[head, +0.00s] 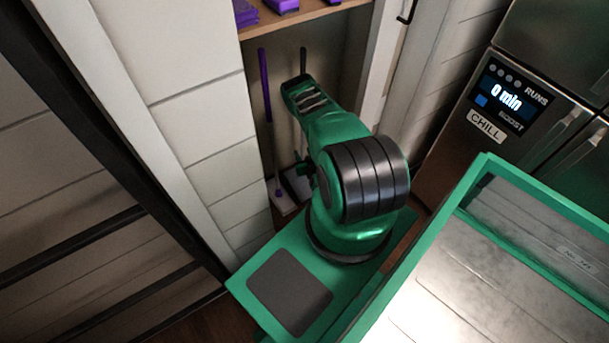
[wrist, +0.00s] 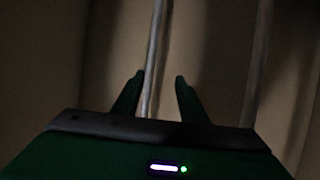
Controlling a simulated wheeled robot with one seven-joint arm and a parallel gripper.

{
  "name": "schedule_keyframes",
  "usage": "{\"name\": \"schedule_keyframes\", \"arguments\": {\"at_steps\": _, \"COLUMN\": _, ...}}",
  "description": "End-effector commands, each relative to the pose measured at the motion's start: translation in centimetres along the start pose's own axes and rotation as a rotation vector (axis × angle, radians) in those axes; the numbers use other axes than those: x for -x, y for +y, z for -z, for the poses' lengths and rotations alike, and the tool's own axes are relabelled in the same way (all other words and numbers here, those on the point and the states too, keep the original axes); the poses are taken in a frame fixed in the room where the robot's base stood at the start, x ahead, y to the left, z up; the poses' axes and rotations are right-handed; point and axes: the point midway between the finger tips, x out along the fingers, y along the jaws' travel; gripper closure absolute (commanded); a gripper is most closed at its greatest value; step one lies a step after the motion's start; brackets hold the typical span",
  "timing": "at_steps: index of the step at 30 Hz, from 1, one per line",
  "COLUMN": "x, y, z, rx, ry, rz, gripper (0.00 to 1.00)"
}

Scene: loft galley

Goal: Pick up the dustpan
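In the head view a long-handled dustpan stands in an open closet, its dark pan (head: 297,184) low down, partly hidden by my green arm. A thin pale pole with a dark top (head: 303,58) rises above it and seems to be its handle. In the wrist view my gripper (wrist: 157,78) is open, its two dark fingers apart. A light grey pole (wrist: 155,45) shows in the gap between them, nearer the left finger. I cannot tell whether it is the dustpan's handle or how deep it sits. No finger visibly closes on it.
A purple-handled pole (head: 265,85) stands left of the dustpan. Another pole (wrist: 258,65) shows right in the wrist view. A wooden shelf (head: 290,20) with purple items (head: 245,14) is above. White panelled walls flank the narrow closet. A steel fridge (head: 530,100) stands right.

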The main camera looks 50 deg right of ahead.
Motion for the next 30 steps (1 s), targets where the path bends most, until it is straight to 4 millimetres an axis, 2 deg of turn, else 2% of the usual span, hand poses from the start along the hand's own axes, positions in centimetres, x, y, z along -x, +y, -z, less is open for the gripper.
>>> {"name": "schedule_keyframes", "arguments": {"at_steps": 2, "x": -1.2, "y": 1.0, "z": 0.2, "rx": -0.007, "ry": 0.005, "rz": -0.012, "gripper": 0.61}}
{"name": "schedule_keyframes", "arguments": {"at_steps": 6, "x": -3.1, "y": 1.7, "z": 0.1, "rx": -0.01, "ry": 0.004, "rz": -0.019, "gripper": 0.61}}
{"name": "schedule_keyframes", "arguments": {"at_steps": 14, "x": -4.8, "y": 2.4, "z": 0.1, "rx": -0.009, "ry": 0.002, "rz": -0.025, "gripper": 0.61}}
{"name": "schedule_keyframes", "arguments": {"at_steps": 24, "x": -8.9, "y": 3.1, "z": -0.1, "rx": -0.01, "ry": 0.003, "rz": -0.024, "gripper": 0.61}}
{"name": "schedule_keyframes", "arguments": {"at_steps": 30, "x": -9.5, "y": 3.1, "z": -0.1, "rx": -0.009, "ry": 0.001, "rz": -0.024, "gripper": 0.61}}
